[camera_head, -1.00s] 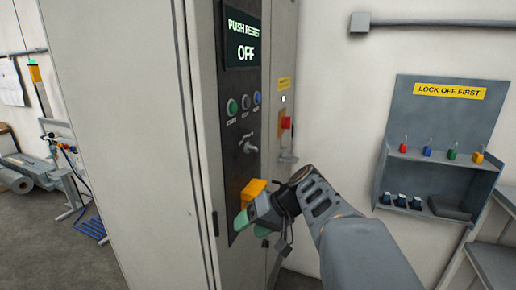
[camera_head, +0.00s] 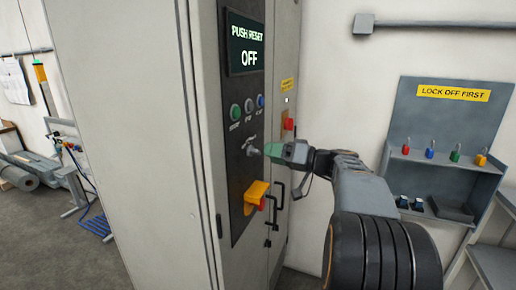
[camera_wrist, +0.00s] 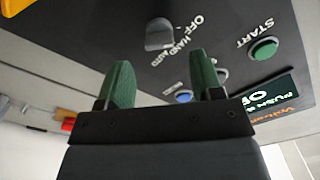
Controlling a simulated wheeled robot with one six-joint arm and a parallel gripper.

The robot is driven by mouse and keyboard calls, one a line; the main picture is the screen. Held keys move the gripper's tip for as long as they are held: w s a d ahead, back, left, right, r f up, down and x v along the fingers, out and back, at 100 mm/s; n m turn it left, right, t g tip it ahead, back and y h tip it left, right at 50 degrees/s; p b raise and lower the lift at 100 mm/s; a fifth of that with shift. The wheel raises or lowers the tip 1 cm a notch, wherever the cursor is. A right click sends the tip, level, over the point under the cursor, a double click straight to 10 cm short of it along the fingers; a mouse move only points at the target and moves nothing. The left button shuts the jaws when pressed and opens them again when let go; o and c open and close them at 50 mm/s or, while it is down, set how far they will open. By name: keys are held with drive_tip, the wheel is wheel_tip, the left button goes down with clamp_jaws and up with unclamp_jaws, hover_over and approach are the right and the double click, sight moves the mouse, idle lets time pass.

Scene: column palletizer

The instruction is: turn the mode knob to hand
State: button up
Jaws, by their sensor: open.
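The mode knob (camera_head: 252,150) is a small grey knob on the dark panel of the cabinet, below the row of push buttons. In the wrist view the knob (camera_wrist: 160,35) sits beside the words OFF, HAND and AUTO; I cannot tell for sure which word it points to. My gripper (camera_head: 268,150) is just in front of the panel at the knob's height. In the wrist view my gripper (camera_wrist: 163,75) has its two green fingers apart, with nothing between them. The knob lies just beyond the fingertips, apparently untouched. The display (camera_head: 246,45) reads PUSH RESET and OFF.
The green start button (camera_head: 235,112) and a blue button (camera_head: 261,101) are above the knob. A yellow-orange handle (camera_head: 256,190) sticks out below it. A red button (camera_head: 289,124) is on the cabinet behind my gripper. A lock-off board (camera_head: 447,115) hangs on the right wall.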

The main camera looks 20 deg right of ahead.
sight(260, 152)
drive_tip(key=shift+p+x, duration=0.5)
drive_tip(key=shift+x, duration=2.1)
drive_tip(key=shift+c, duration=0.3)
drive_tip(key=c, duration=0.9)
drive_tip(key=shift+o, duration=0.2)
drive_tip(key=shift+f+m, duration=0.1)
drive_tip(key=shift+m, duration=0.2)
drive_tip(key=shift+f+m+b, duration=0.1)
drive_tip(key=shift+m+b, duration=0.75)
drive_tip(key=shift+m, duration=0.05)
drive_tip(key=shift+m+b, duration=0.35)
drive_tip(key=shift+m, duration=0.55)
drive_tip(key=m, duration=0.5)
drive_tip(key=shift+m, duration=0.5)
